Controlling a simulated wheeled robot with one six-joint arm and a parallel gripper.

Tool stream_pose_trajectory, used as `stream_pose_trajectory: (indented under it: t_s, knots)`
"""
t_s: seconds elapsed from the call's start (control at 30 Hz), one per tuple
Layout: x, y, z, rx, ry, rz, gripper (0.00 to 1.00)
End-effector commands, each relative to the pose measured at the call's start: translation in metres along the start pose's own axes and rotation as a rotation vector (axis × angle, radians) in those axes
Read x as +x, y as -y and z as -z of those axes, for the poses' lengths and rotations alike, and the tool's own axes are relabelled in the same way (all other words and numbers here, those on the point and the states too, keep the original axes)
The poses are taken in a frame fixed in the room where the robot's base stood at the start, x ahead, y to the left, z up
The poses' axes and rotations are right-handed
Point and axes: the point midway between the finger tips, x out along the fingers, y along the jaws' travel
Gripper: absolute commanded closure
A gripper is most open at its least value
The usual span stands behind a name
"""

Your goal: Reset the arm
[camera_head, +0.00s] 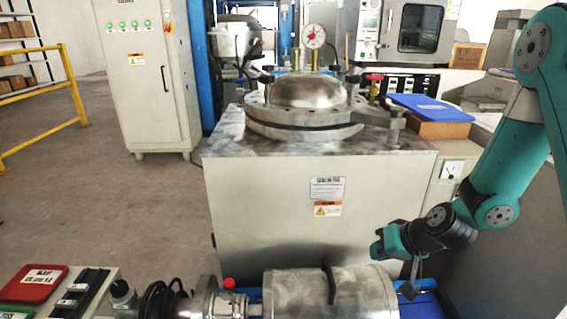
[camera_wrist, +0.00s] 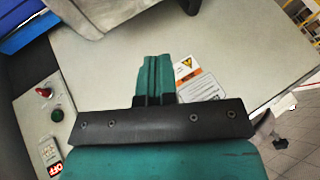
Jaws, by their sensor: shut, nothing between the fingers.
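My arm, teal with dark joints, comes in from the right in the head view. My gripper (camera_head: 381,249) is at its lower end, in front of the grey cabinet (camera_head: 245,215) and above the metal cylinder (camera_head: 330,292). The wrist view shows its two teal fingers (camera_wrist: 154,60) pressed together, with nothing between them. They point at the cabinet's pale face, close to a label with a yellow warning triangle (camera_wrist: 185,63). The fingers look apart from the cabinet, but the exact gap is hard to tell. In the head view the fingertips are too small to make out.
A round metal vessel (camera_head: 300,92) with a gauge (camera_head: 313,36) stands on the cabinet, beside a blue folder (camera_head: 430,108) on a box. A red-knobbed fitting (camera_head: 228,284) is left of the cylinder. Open floor (camera_head: 120,215) lies left, with a yellow railing (camera_head: 45,130).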

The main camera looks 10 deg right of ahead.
Motion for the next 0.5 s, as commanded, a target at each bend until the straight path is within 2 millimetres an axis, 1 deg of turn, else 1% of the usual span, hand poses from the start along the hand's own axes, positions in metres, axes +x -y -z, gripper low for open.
stream_pose_trajectory:
  t_s: [0.07, 0.13, 0.17, 0.2, 0.23, 0.27, 0.3, 0.33, 0.4, 0.5]
  knots:
    - [-0.008, 0.02, 0.003, -0.04, 0.021, 0.022, 1.0]
    - [-0.021, 0.049, 0.002, -0.097, 0.063, 0.052, 1.0]
    - [-0.028, 0.064, 0.0, -0.127, 0.089, 0.067, 1.0]
    - [-0.04, 0.085, -0.004, -0.172, 0.126, 0.086, 1.0]
    - [-0.05, 0.102, -0.008, -0.208, 0.157, 0.099, 1.0]
    - [-0.061, 0.118, -0.014, -0.245, 0.188, 0.111, 1.0]
    - [-0.076, 0.137, -0.024, -0.292, 0.231, 0.125, 1.0]
    - [-0.087, 0.15, -0.031, -0.326, 0.261, 0.131, 1.0]
    - [-0.111, 0.173, -0.048, -0.396, 0.323, 0.138, 1.0]
    - [-0.142, 0.194, -0.072, -0.478, 0.395, 0.138, 1.0]
